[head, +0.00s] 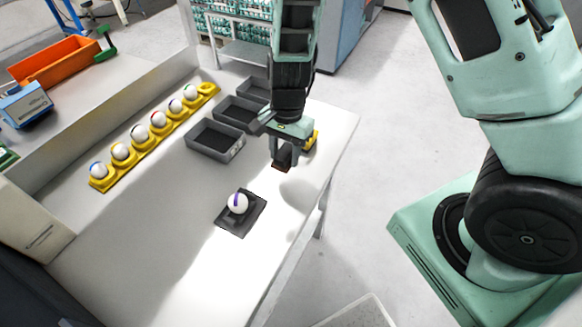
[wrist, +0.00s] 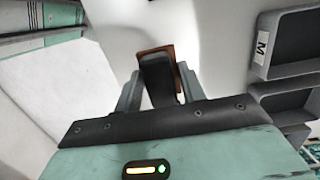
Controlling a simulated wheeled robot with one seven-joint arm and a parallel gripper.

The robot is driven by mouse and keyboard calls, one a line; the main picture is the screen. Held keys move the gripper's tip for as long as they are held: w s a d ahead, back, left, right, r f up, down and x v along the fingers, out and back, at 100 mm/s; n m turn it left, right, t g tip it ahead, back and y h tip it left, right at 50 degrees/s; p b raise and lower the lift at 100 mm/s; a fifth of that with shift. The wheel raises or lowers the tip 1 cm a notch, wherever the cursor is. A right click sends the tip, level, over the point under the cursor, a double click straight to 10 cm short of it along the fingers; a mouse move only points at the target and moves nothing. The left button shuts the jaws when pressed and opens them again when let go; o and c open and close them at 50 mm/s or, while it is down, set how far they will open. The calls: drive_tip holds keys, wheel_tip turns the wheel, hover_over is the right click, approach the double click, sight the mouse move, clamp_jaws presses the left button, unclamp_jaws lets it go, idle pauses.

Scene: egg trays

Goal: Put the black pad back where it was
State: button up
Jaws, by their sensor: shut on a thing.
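My gripper (head: 284,148) is shut on a small black pad with a brown edge (head: 281,163), held above the right part of the table. In the wrist view the black pad (wrist: 158,74) sits between the two fingers of my gripper (wrist: 160,88), and its brown edge shows at the far end. Its underside is hidden, and I cannot tell its exact height above the table. A dark square mat (head: 231,230) lies on the table to the lower left of my gripper. A white egg with a purple band (head: 238,203) rests on it.
A yellow egg tray (head: 103,184) holds several banded white eggs; its far end cup is empty. Grey bins (head: 215,141) stand left of my gripper, one marked M in the wrist view (wrist: 262,44). A yellow thing (head: 312,141) is partly hidden behind the gripper. The front table is clear.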

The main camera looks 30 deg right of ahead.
sight(285, 177)
drive_tip(key=shift+f, duration=2.9)
drive_tip(key=shift+f, duration=0.1)
drive_tip(key=o, duration=0.9)
drive_tip(key=shift+o, duration=0.2)
